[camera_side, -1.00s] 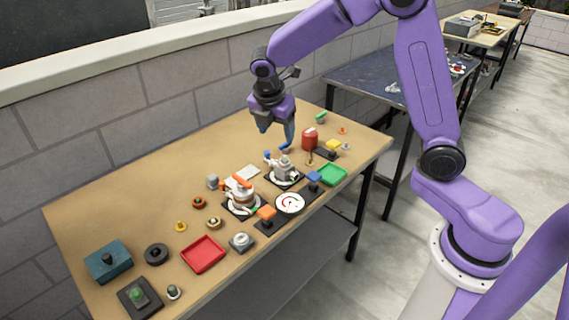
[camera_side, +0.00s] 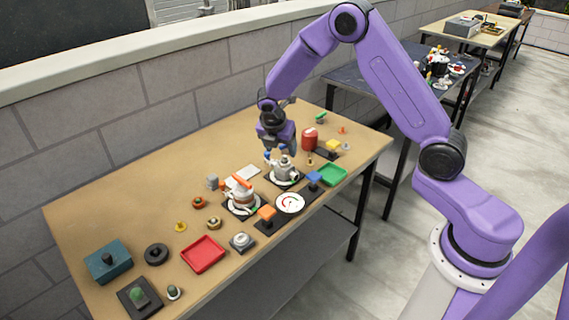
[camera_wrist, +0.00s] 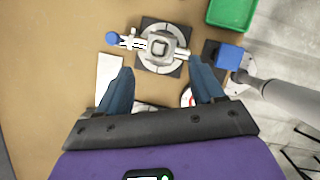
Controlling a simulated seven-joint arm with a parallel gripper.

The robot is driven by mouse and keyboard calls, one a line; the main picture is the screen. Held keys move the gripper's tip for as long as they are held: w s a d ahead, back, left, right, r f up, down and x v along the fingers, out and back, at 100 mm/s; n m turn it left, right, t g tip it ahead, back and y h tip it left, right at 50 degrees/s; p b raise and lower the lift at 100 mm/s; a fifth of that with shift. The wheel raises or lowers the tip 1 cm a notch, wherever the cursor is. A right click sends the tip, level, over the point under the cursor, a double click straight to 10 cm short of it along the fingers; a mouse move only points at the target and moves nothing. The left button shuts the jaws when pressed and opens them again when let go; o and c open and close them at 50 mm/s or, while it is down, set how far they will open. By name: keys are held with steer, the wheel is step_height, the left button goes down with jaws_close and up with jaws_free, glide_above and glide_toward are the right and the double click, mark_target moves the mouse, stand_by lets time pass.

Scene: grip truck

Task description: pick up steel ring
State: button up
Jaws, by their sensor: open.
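My gripper (camera_side: 279,152) is over the far part of the bench, just behind and above a grey valve-like fitting (camera_side: 285,168) on a black plate. In the wrist view my gripper (camera_wrist: 163,86) has its two blue fingers wide apart with nothing held between them. The same grey fitting (camera_wrist: 160,46), with a blue-tipped handle, lies beyond the fingertips on its plate. I cannot pick out a steel ring for certain. A small grey block with a round metallic top (camera_side: 242,242) stands near the front edge, well left of my gripper.
Another fitting with an orange handle (camera_side: 242,193), a white gauge (camera_side: 290,203), a green tray (camera_side: 332,175) and a red canister (camera_side: 309,138) crowd the area. The rear left of the bench is clear.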

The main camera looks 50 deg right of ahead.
mark_target(284, 159)
steer(key=shift+x, duration=3.2)
steer(key=shift+a, duration=0.1)
steer(key=c, duration=1.1)
steer(key=shift+c, duration=0.2)
